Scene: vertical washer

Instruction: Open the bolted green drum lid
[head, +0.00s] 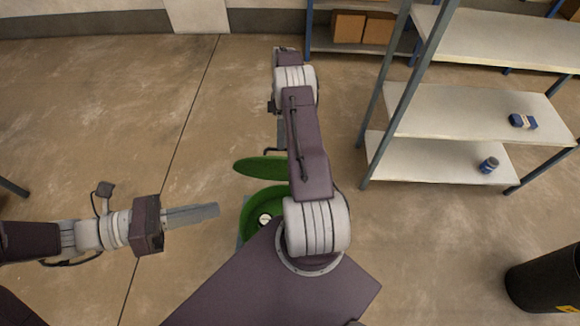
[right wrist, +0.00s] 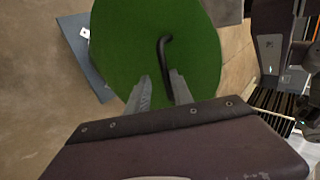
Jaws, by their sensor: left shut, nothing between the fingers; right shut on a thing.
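The round green lid (head: 258,167) is lifted off the drum's rim and stands tilted behind the opening; it fills much of the right wrist view (right wrist: 120,40). Its bent black handle (right wrist: 165,50) lies between the fingers of my right gripper (right wrist: 160,75), which is shut on it. The green drum (head: 248,208) is open below, its right side hidden by my right arm. A small pale round thing (head: 264,219) shows inside it. My left gripper (head: 217,210) is shut and empty, its fingertips just left of the drum.
A grey-blue base (head: 240,241) shows under the drum. A shelf rack (head: 440,110) stands right, holding a blue item (head: 522,121) and a blue can (head: 489,165). Boxes (head: 362,27) sit on a back shelf. A black bin (head: 545,280) is at lower right. Floor at left is clear.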

